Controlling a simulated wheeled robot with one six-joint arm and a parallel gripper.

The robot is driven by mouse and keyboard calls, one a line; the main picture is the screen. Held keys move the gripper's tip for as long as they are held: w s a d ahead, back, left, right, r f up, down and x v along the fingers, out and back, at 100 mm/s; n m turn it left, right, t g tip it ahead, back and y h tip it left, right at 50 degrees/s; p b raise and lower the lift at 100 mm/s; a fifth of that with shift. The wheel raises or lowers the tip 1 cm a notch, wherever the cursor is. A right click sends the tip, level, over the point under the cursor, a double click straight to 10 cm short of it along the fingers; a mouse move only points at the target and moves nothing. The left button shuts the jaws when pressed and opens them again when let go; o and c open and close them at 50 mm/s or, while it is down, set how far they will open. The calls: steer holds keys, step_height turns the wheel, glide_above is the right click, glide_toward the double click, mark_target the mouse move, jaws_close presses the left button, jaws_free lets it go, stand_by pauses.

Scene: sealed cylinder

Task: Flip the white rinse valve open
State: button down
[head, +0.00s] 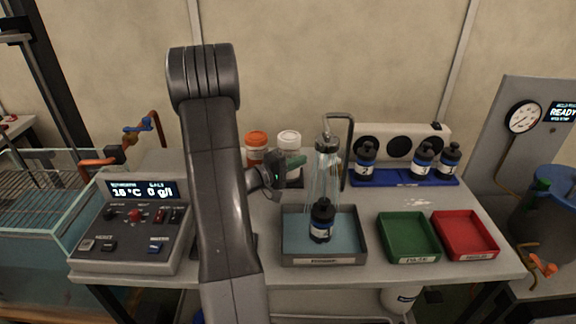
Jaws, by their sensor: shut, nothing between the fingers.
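I cannot make out a white rinse valve in the head view. A blue-handled valve (137,127) sits on the copper-coloured pipe at the left, above the glass tank. An orange valve (543,266) shows at the lower right, by the blue-lidded drum. My gripper (299,160) is shut and empty, just left of the clear glass cylinder (324,180) and in front of the white-lidded jar (289,144). I cannot tell whether it touches the cylinder. My arm hides the part of the bench behind it.
A grey tray (363,253) holds a dark bottle (321,221). Green (408,236) and red (465,234) trays lie to its right. Several dark bottles stand in a blue rack (405,180) behind. A control box (135,225) stands at the left. Bare bench shows at the right front.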

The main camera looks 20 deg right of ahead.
mark_target(322, 161)
steer(key=shift+x, duration=1.95)
steer(key=shift+s, duration=0.1)
steer(key=s+t+p, duration=0.1)
steer(key=s+d+n+t+y+p, duration=0.1)
steer(key=s, duration=0.1)
steer(key=shift+s+n, duration=0.3)
steer(key=shift+s+a, duration=0.1)
